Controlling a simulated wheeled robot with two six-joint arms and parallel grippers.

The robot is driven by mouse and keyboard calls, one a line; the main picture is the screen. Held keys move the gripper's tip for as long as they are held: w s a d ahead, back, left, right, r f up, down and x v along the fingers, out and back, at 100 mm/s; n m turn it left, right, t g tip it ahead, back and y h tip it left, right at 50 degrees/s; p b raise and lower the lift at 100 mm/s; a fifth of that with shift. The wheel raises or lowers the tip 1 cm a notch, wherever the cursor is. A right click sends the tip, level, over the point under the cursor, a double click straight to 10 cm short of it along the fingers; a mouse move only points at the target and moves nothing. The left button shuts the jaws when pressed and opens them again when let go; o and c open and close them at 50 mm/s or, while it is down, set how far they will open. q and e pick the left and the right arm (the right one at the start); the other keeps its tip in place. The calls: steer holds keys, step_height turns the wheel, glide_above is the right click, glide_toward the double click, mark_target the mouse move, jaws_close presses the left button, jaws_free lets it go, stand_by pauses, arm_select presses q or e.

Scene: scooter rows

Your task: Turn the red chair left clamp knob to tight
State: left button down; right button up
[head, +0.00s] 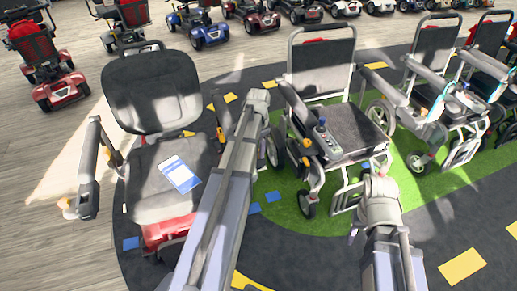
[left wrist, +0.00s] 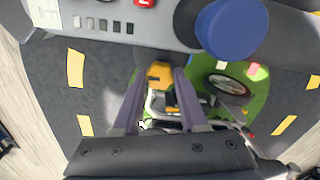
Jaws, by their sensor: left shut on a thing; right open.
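The red chair (head: 168,233) stands at the left, with a dark seat and a red base. In the left wrist view an orange clamp knob (left wrist: 160,74) sits at the edge of a grey control panel (left wrist: 115,22) with a blue joystick knob (left wrist: 232,28). My left gripper (left wrist: 158,90) is shut on this knob, its fingers at either side. In the head view my left arm crosses in front of the red chair's picture-right armrest, and the left gripper is hidden. Another orange knob (head: 107,152) shows on the picture-left armrest. I cannot see my right gripper's fingers.
A grey wheelchair (head: 345,128) stands on the green mat (head: 285,228) just right of my left arm. More wheelchairs (head: 440,50) follow at the right. Several scooters (head: 200,28) line the back. A phone-like card (head: 180,174) lies on the red chair's seat. The front floor is clear.

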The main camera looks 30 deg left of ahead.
arm_select(q)
steer(key=c, duration=0.7)
jaws_free()
steer(key=shift+r, duration=0.15)
step_height(320, 180, up, 8)
steer(key=p, duration=0.8)
steer(key=shift+f, duration=0.2)
steer(key=shift+f, duration=0.1)
steer(key=shift+d, duration=0.1)
steer(key=shift+n+y, duration=0.6)
steer(key=shift+n, duration=0.1)
steer(key=s+d+r+p, duration=0.2)
steer(key=s+d, duration=0.3)
steer(key=d, duration=0.5)
steer(key=s+d+r+p, duration=0.2)
steer(key=s+d, duration=0.4)
steer(key=d, duration=0.4)
steer(key=s+d+r+p, duration=0.3)
steer(key=s+d, duration=0.2)
steer(key=d, duration=0.5)
steer(key=shift+s+d+r, duration=0.15)
steer(key=shift+d+r, duration=0.1)
